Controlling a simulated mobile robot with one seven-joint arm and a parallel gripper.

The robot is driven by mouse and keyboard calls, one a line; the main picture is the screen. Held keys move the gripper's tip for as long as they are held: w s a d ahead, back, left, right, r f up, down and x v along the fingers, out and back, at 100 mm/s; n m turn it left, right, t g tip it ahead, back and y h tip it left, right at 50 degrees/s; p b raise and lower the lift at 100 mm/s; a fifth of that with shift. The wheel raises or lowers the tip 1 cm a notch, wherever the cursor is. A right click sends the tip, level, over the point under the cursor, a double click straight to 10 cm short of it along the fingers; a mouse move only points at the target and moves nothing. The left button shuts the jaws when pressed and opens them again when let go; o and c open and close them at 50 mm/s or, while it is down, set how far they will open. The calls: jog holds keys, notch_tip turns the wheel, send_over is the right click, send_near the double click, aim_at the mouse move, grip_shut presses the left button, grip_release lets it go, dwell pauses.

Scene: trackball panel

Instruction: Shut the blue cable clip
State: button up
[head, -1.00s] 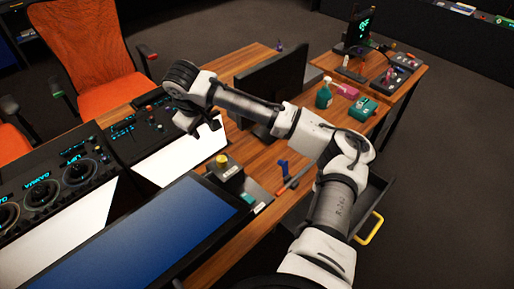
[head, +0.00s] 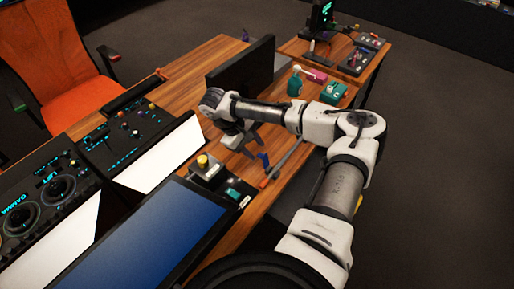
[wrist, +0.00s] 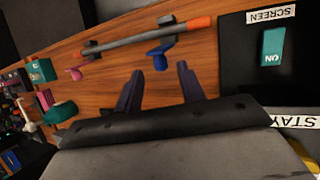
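The blue cable clip (head: 263,159) stands on the wooden desk beside a grey cable with orange ends (wrist: 145,35). In the wrist view the blue clip (wrist: 158,57) has a raised flap beside the cable and looks open. My gripper (head: 248,141) is above the desk, close to the clip on its upper left in the head view. In the wrist view my gripper (wrist: 160,70) is open and empty, its two dark fingers apart, with the clip just beyond and between the fingertips. I cannot tell the height gap.
A pink clip (wrist: 75,73) sits farther along the cable. A black panel with a teal switch (wrist: 273,46) is at the right of the wrist view. A monitor (head: 241,68), a green bottle (head: 295,84) and a large screen (head: 150,245) stand around the desk.

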aim_at(263, 160)
jog(key=shift+x, duration=1.4)
jog(key=shift+c, duration=0.5)
grip_shut()
